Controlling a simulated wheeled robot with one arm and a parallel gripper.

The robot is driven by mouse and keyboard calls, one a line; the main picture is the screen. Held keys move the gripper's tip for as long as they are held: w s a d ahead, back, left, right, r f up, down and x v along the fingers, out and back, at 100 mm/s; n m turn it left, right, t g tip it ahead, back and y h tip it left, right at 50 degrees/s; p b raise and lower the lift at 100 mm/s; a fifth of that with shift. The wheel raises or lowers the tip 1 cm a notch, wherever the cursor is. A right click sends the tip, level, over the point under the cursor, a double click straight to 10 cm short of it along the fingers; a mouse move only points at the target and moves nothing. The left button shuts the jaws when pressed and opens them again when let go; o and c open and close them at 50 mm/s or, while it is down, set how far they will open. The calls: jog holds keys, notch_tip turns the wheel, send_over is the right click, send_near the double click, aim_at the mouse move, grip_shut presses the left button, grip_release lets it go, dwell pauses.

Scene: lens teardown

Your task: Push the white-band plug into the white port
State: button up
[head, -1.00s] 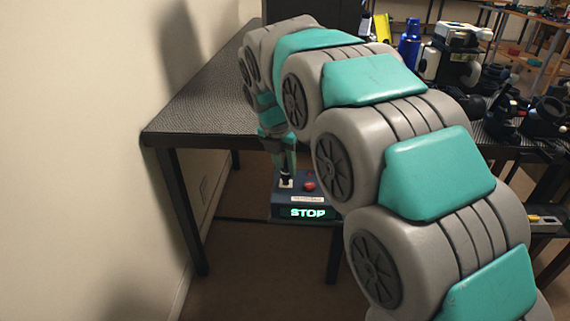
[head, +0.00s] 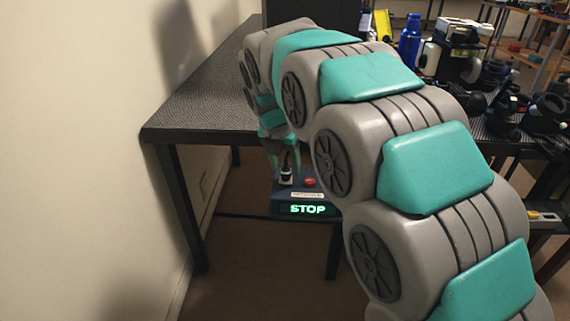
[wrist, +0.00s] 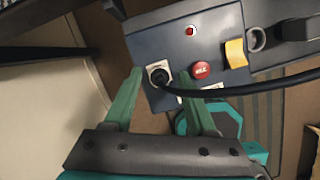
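The white port (wrist: 155,66) is a pale square socket on the dark blue box (wrist: 172,42), which also shows below the tabletop in the head view (head: 318,184). A black plug (wrist: 160,77) sits in the port, its dark cable (wrist: 215,91) running right in the wrist view. In the head view the plug (head: 286,171) stands upright in the port. I cannot make out a white band or whether it is fully seated. My gripper (wrist: 163,86) is open, its green fingers on either side of the plug and apart from it.
The box carries a red button (wrist: 201,70), a small red light (wrist: 190,31), a yellow switch (wrist: 236,53) and a lit green STOP display (head: 308,209). A dark table (head: 205,108) stands around my arm, with a wall close on the left.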

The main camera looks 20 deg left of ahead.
jog(key=shift+o, duration=0.4)
jog(key=shift+s+a+r, duration=0.1)
jog(key=shift+r, duration=0.45)
jog(key=v, duration=0.6)
jog(key=shift+r+b, duration=0.3)
jog(key=shift+s, duration=0.1)
